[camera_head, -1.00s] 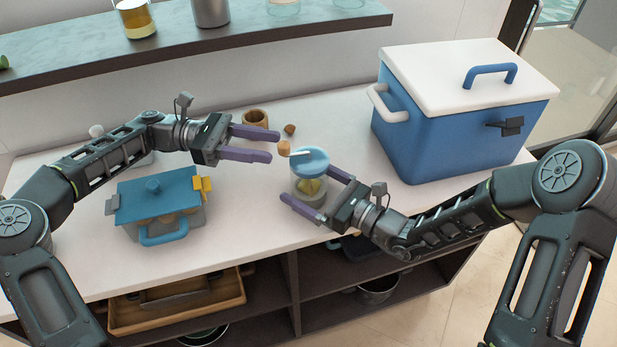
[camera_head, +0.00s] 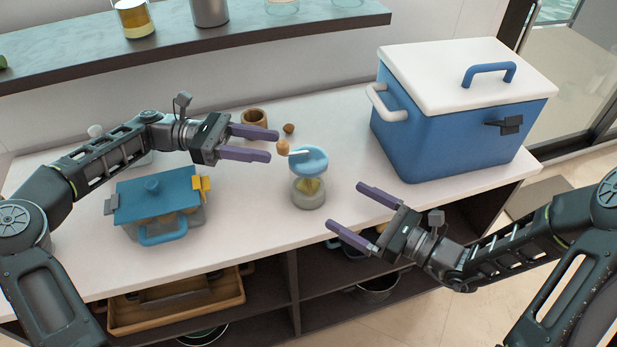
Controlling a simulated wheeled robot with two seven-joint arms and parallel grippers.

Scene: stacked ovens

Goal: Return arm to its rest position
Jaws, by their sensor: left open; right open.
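My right gripper (camera_head: 358,207) is open and empty, near the counter's front edge, to the right of a jar (camera_head: 309,193) with a blue top and apart from it. My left gripper (camera_head: 275,145) is open and empty above the counter.
A blue cooler (camera_head: 450,130) with a white lid stands at the back right. A blue-lidded box (camera_head: 158,205) sits at the left. A brown cup (camera_head: 254,118) and small brown ball (camera_head: 289,128) lie behind. A shelf (camera_head: 200,42) hangs above; counter (camera_head: 265,235) is clear in front.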

